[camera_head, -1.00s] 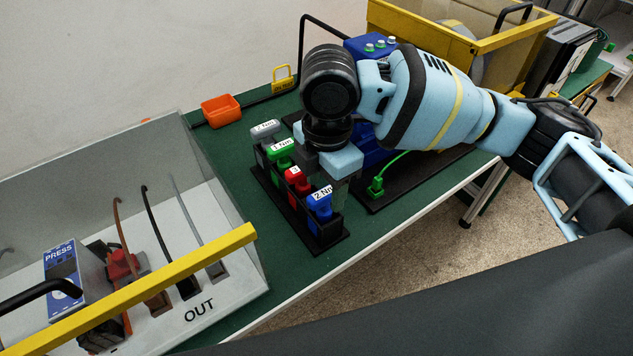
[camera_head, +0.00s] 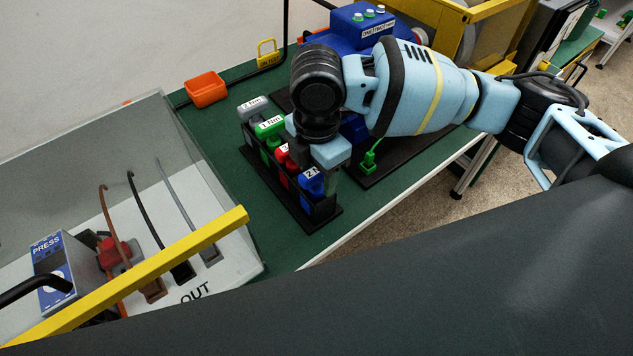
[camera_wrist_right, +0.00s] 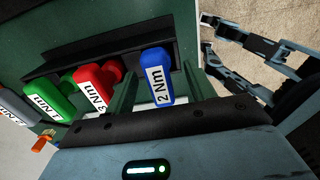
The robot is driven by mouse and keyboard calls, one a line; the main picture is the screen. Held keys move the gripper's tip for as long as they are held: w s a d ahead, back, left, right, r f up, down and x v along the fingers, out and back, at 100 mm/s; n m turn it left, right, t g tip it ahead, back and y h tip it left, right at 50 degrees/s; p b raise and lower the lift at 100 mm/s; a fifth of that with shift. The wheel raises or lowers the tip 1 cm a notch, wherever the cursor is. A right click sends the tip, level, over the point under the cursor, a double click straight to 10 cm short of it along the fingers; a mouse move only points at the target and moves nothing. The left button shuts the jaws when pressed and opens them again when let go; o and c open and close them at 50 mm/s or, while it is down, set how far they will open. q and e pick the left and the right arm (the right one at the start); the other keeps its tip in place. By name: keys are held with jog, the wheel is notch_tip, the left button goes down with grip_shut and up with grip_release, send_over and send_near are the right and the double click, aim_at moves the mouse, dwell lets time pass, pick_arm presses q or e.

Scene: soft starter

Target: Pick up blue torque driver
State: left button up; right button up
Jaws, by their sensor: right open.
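The blue torque driver (camera_head: 312,182), labelled 2 Nm, stands in the near end of a black rack (camera_head: 322,212). It also shows in the right wrist view (camera_wrist_right: 157,78), upright in its slot. My right gripper (camera_head: 328,165) is over the rack's near end, open and empty, and partly covers the blue driver's label in the head view. In the right wrist view its two fingers (camera_wrist_right: 160,88) appear on either side of the blue driver; contact is not visible. My left gripper is not in view.
Red (camera_head: 284,157), green (camera_head: 268,128) and grey (camera_head: 254,106) drivers stand in the same rack. A clear-sided box with a yellow bar (camera_head: 130,280) is at left. An orange bin (camera_head: 205,89) sits behind. A green plug (camera_head: 369,162) is to the right.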

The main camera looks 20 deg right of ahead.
jog(key=shift+d+f, duration=0.1)
jog(key=shift+f, duration=1.4)
jog(key=shift+r, duration=0.1)
jog(key=c, duration=1)
jog(key=shift+c, duration=0.2)
notch_tip(320, 180, up, 10)
